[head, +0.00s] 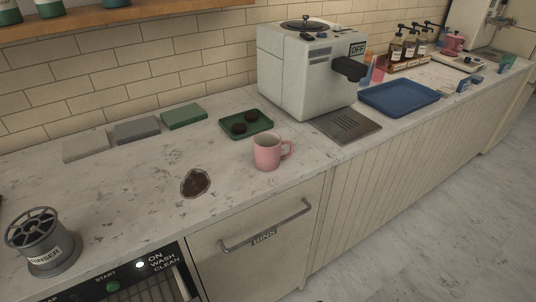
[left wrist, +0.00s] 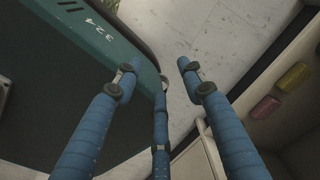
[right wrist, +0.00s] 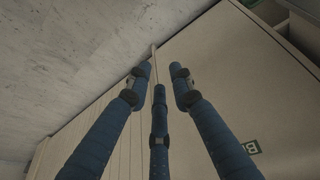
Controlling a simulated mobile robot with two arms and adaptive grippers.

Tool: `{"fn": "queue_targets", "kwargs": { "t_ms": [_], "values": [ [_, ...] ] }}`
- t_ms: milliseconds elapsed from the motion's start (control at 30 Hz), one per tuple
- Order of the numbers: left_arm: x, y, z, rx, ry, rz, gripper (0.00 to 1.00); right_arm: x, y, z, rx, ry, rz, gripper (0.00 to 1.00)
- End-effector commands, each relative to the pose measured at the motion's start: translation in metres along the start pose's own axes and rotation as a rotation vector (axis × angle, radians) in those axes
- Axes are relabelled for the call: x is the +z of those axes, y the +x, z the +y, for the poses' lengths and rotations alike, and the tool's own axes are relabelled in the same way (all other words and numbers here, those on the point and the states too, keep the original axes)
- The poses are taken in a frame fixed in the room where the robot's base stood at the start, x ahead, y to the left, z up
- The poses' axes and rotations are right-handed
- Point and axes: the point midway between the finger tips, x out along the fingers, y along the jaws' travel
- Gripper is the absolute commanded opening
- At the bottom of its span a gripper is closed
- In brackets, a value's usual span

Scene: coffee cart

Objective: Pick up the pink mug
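The pink mug (head: 267,152) stands upright on the marble counter, near its front edge, with its handle to the right. It looks empty from what I see of its inside. Neither gripper shows in the head view. In the left wrist view my left gripper (left wrist: 173,72) is open and empty, over the floor beside a dark green surface. In the right wrist view my right gripper (right wrist: 159,72) is open and empty, facing the floor and a pale cabinet front. The mug is in neither wrist view.
A green tray (head: 263,125) with dark round pieces sits behind the mug. The coffee machine (head: 300,75) and its metal drip plate (head: 346,125) stand to the right, then a blue tray (head: 399,98). A brown spill (head: 195,183) lies left. A rinser (head: 42,240) stands front left. A drawer handle (head: 265,225) juts out below.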

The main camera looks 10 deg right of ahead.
Motion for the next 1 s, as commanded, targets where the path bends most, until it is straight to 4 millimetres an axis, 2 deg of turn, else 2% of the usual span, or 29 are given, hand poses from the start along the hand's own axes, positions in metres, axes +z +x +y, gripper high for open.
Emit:
{"fn": "queue_targets", "kwargs": {
  "t_ms": [33, 167, 300, 367, 400, 533, 600, 733, 1000],
  "values": [
    [0.001, 0.001, 0.005, 0.005, -0.001, -0.002, 0.40, -0.027, -0.017, 0.010, 0.034, 0.023, 0.070, 0.22],
    [0.001, 0.002, 0.016, 0.018, -0.001, -0.001, 0.40, -0.096, -0.046, 0.035, 0.125, 0.110, 0.267, 0.22],
    [0.000, 0.002, 0.029, 0.032, 0.000, -0.001, 0.40, -0.177, -0.078, 0.058, 0.198, 0.192, 0.528, 0.22],
    [0.000, 0.002, 0.030, 0.034, -0.001, 0.000, 0.40, -0.211, -0.095, 0.063, 0.215, 0.215, 0.648, 0.22],
    [0.000, 0.002, 0.029, 0.033, 0.000, 0.000, 0.40, -0.235, -0.107, 0.066, 0.221, 0.227, 0.732, 0.22],
    [0.001, 0.002, 0.023, 0.026, 0.000, -0.001, 0.40, -0.302, -0.150, 0.061, 0.207, 0.228, 0.989, 0.22],
    [0.001, 0.002, 0.018, 0.021, 0.000, -0.002, 0.40, -0.326, -0.169, 0.053, 0.185, 0.215, 1.093, 0.22],
    [0.000, 0.002, 0.013, 0.014, -0.002, -0.001, 0.40, -0.352, -0.188, 0.043, 0.154, 0.190, 1.195, 0.22],
    [-0.003, 0.000, 0.012, 0.013, -0.004, 0.004, 0.40, -0.392, -0.177, 0.050, 0.148, 0.186, 1.210, 0.22]
  ]
}}
